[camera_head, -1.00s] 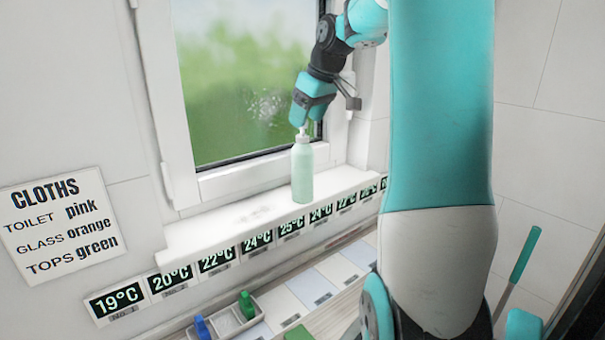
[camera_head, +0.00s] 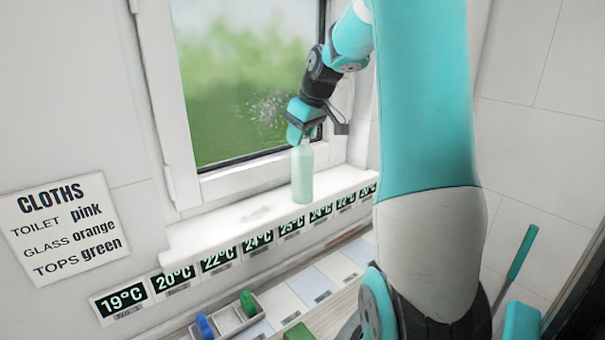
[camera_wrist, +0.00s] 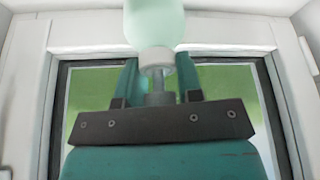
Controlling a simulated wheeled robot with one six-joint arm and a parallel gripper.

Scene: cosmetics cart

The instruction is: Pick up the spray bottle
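The spray bottle (camera_head: 303,175), pale green with a white pump top, stands upright on the white window sill (camera_head: 240,213). My gripper (camera_head: 303,143) is directly above it, pointing down, and its fingers hide the pump top in the head view. In the wrist view, the bottle's body (camera_wrist: 155,20) shows at the top edge. Its pale collar and grey pump stem lie between the two teal fingers of my gripper (camera_wrist: 158,72). The fingers are apart, one on each side of the pump, with little room beside the collar; no firm hold shows.
The window frame (camera_head: 185,150) and glass are close behind the bottle. Temperature labels (camera_head: 215,260) run along the wall below the sill. A small tray holds blue (camera_head: 204,326) and green (camera_head: 248,303) items. A cloths sign (camera_head: 65,228) hangs at left. The sill left of the bottle is clear.

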